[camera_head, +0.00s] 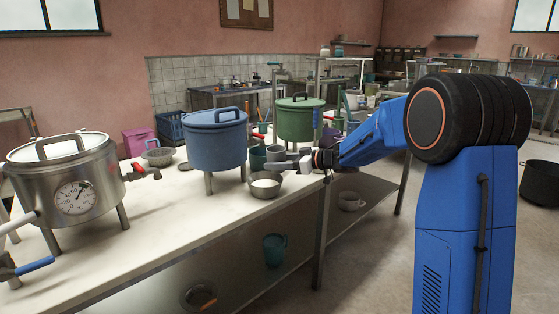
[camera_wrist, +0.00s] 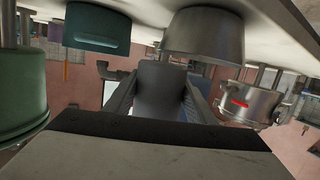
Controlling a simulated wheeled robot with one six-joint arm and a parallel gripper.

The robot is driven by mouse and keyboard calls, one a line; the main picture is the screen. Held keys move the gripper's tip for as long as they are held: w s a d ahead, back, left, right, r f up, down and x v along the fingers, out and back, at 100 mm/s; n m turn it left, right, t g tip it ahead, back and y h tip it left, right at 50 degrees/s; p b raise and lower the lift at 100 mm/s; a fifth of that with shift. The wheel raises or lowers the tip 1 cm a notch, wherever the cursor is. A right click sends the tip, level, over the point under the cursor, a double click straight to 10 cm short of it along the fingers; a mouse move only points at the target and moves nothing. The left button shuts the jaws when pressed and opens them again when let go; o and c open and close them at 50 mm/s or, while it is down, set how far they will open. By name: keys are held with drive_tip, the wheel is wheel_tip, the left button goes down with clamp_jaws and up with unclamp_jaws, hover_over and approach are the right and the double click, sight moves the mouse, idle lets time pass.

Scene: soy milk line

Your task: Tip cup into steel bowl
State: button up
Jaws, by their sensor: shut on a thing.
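The steel bowl (camera_head: 265,186) stands on the white table near its front edge, with something white inside. In the wrist view, which is upside down, a steel bowl (camera_wrist: 205,36) hangs near the top centre. My gripper (camera_head: 291,163) reaches in from the right, just above and behind the bowl's rim. It is shut on a grey cup (camera_head: 275,153), small and partly hidden by the fingers, so its tilt and contents are hard to tell.
A blue pot (camera_head: 215,146) on legs stands left of the bowl, and a green pot (camera_head: 299,120) stands behind. A dark green mug (camera_head: 257,158) is close behind the bowl. A steel pot with a gauge (camera_head: 68,176) stands at left. The table between is mostly clear.

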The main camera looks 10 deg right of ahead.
sight(280, 156)
drive_tip(key=shift+s+a+m, duration=0.1)
drive_tip(key=shift+a+m, duration=0.05)
drive_tip(key=shift+m, duration=0.15)
drive_tip(key=shift+s+d+r, duration=0.7)
drive_tip(key=shift+s+r, duration=0.3)
drive_tip(key=shift+s, duration=0.05)
drive_tip(key=shift+s+d+r, duration=0.7)
drive_tip(key=shift+s+r, duration=0.3)
drive_tip(key=shift+a, duration=0.1)
